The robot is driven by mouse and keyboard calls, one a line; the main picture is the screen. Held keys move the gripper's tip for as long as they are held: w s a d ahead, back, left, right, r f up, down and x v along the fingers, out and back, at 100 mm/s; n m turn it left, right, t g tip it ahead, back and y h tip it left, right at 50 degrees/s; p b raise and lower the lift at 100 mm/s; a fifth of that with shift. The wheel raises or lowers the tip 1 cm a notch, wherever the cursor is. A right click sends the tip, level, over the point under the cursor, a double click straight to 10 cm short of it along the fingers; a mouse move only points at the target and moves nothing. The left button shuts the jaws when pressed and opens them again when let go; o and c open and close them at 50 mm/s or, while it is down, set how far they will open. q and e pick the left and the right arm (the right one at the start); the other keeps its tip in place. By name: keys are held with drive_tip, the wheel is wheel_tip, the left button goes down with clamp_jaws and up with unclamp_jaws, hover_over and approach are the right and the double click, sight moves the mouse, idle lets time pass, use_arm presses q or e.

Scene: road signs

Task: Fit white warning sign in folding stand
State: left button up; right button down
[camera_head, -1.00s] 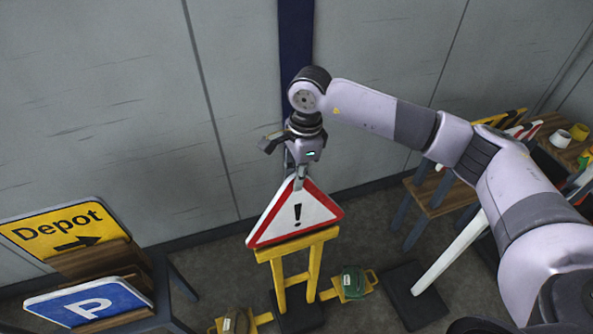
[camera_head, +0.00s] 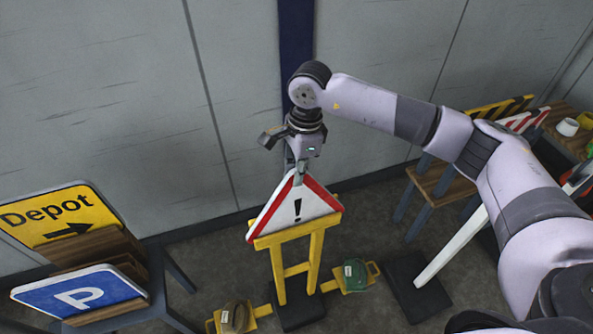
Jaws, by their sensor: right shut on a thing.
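The white warning sign (camera_head: 297,207) is a triangle with a red border and a black exclamation mark. It stands upright at the top of the yellow folding stand (camera_head: 316,257), its lower edge at the stand's top bar. I cannot tell how deep it sits in the stand. My right gripper (camera_head: 299,172) points down and is shut on the sign's top corner. My left gripper is not in view.
Sandbags, one brown (camera_head: 236,316) and one green (camera_head: 355,275), lie on the stand's yellow feet. A rack at the left holds a yellow Depot sign (camera_head: 60,214) and a blue P sign (camera_head: 82,294). A wooden table (camera_head: 440,182) with striped boards stands at right. The grey wall is behind.

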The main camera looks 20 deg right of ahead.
drive_tip(key=shift+f+b, duration=0.15)
drive_tip(key=shift+b, duration=0.2)
idle(0.3)
drive_tip(key=c, duration=1.5)
unclamp_jaws()
drive_tip(key=shift+c, duration=0.2)
drive_tip(key=shift+f, duration=0.1)
wheel_tip(320, 180, up, 12)
drive_tip(key=d, duration=0.1)
drive_tip(key=shift+d, duration=0.25)
drive_tip(key=shift+w, duration=0.1)
